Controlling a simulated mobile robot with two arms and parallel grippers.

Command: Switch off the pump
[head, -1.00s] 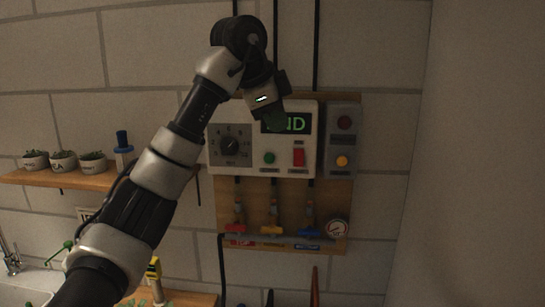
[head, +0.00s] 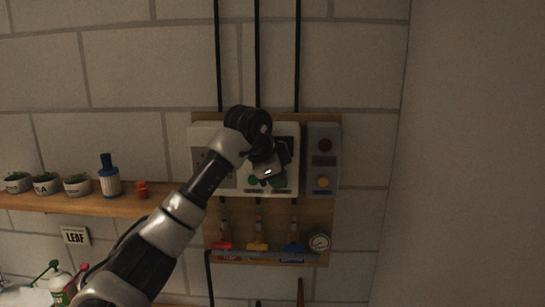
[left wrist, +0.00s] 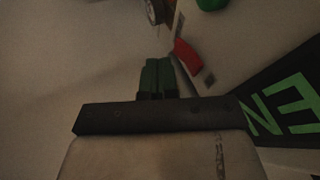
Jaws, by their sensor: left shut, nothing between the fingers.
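The white control panel (head: 205,133) hangs on a wooden board on the wall. A green button (head: 253,181) shows just left of the gripper. In the left wrist view the shut dark green fingers (left wrist: 158,76) point toward the panel, with the red switch (left wrist: 187,55) just beyond and right of their tips. I cannot tell whether they touch. The display (left wrist: 290,108) shows green letters at right. My right gripper is not in view.
A grey box (head: 323,163) with a dark red lamp and a yellow button adjoins the panel. Below are red, yellow and blue valve handles (head: 257,246) and a gauge (head: 319,242). A shelf (head: 125,207) with pots stands left. The wall at right is bare.

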